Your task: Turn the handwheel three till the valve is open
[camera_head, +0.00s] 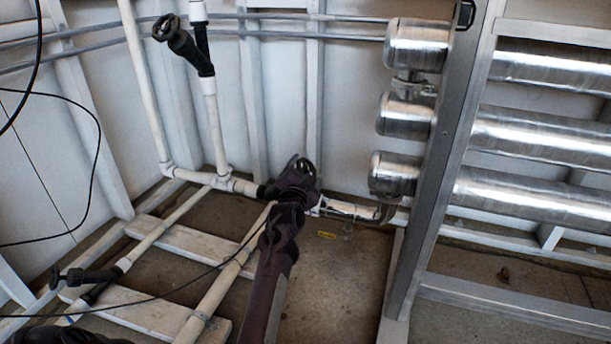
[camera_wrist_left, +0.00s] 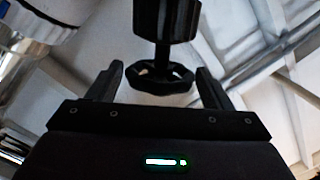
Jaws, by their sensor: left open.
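In the left wrist view a black handwheel (camera_wrist_left: 163,80) with a lobed rim sits on a black valve body (camera_wrist_left: 167,22). The two fingers of my left gripper (camera_wrist_left: 161,72) stand apart, one on each side of the wheel, with a visible gap at both sides. In the head view my left gripper (camera_head: 297,180) is at the low pipe junction left of the steel cylinders, and it and the arm hide most of the valve there. I cannot tell the wheel's turn position. My right gripper does not show.
Other black handwheels show at the upper left (camera_head: 164,28) and lower left (camera_head: 57,278). White pipes (camera_head: 215,135) run along the wall and floor. Steel cylinders (camera_head: 395,175) and a metal frame post (camera_head: 440,180) stand to the right. A thin black cable (camera_head: 150,299) crosses the lower left.

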